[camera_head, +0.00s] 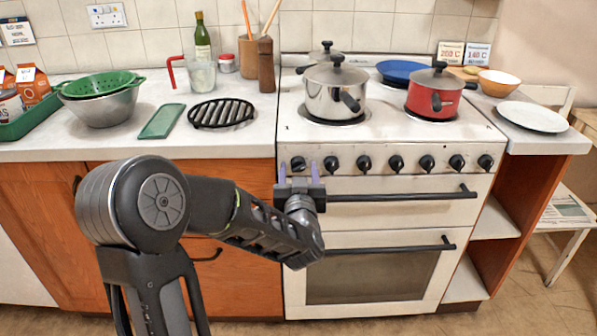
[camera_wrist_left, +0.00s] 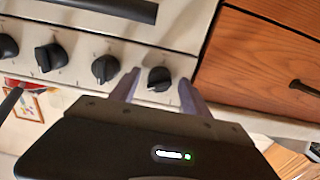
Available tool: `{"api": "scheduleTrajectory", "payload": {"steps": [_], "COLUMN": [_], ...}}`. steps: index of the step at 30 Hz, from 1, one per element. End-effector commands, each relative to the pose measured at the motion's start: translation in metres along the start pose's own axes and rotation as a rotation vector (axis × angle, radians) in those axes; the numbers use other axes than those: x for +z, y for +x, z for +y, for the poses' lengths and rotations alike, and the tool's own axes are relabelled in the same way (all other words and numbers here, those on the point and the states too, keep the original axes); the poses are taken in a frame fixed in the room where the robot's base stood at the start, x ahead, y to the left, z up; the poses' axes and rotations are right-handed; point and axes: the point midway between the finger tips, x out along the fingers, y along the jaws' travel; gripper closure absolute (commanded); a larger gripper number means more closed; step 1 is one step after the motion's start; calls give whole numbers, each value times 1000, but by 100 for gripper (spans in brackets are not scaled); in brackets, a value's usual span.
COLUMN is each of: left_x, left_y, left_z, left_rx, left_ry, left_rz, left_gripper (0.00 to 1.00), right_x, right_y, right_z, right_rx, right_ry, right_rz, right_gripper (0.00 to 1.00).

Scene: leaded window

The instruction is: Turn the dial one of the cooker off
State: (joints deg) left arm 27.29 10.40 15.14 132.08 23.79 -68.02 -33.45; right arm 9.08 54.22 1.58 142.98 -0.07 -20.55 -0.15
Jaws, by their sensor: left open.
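The cooker (camera_head: 390,185) is white, with a row of several black dials on its front panel. The leftmost dial (camera_head: 298,163) is black and round with a raised grip; I cannot read its setting. My left gripper (camera_head: 299,173) is open in front of this dial, one finger on each side of it. In the left wrist view the end dial (camera_wrist_left: 159,79) shows between the two purple-grey fingertips of the gripper (camera_wrist_left: 160,90). I cannot tell whether the fingers touch it. My right gripper is not in view.
A steel pot (camera_head: 325,98) and a red pot (camera_head: 434,99) stand on the hob. The oven handle (camera_head: 400,197) runs across just below the dials. A wooden cabinet (camera_head: 250,175) adjoins the cooker on the left. A black grate (camera_head: 221,113) lies on the counter.

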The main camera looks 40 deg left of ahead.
Motion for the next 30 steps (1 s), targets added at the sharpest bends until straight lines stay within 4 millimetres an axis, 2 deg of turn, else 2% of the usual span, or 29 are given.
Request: {"api": "scheduleTrajectory", "payload": {"steps": [2,21,30], "left_x": [0,0,0], "left_y": [0,0,0], "left_z": [0,0,0], "left_rx": [0,0,0], "left_ry": [0,0,-7], "left_rz": [0,0,0], "left_gripper": [46,98,100], "right_x": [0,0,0], "right_y": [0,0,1], "right_z": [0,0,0], "right_rx": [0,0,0], "right_ry": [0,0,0], "right_rz": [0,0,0], "right_gripper": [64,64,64]}}
